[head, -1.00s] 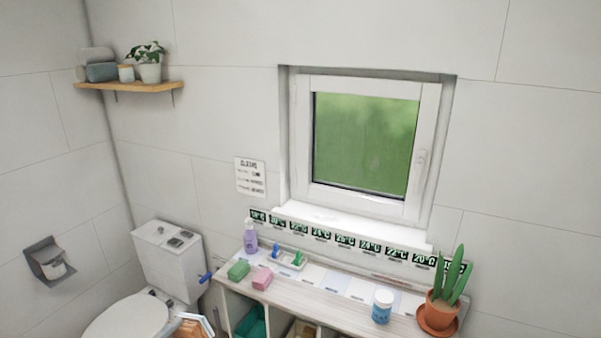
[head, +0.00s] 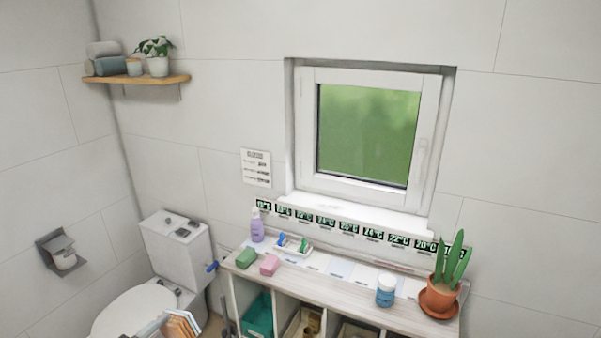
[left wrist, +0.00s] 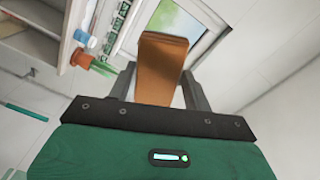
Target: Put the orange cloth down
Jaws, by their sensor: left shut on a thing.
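The orange cloth (left wrist: 160,70) stands between the two fingers of my left gripper (left wrist: 158,85) in the left wrist view. The gripper is shut on it and holds it up in the air. In the head view the folded cloth (head: 181,325) shows at the bottom edge, in front of the toilet and left of the cart, with only part of my left gripper beside it. My right gripper is in neither view.
The cart top (head: 335,292) holds a green sponge (head: 246,258), pink sponge (head: 270,265), purple bottle (head: 257,226), blue jar (head: 386,291) and potted plant (head: 441,290). Bins, one teal (head: 258,315), sit below. A toilet (head: 178,250) stands left. Bare cart top shows mid-right.

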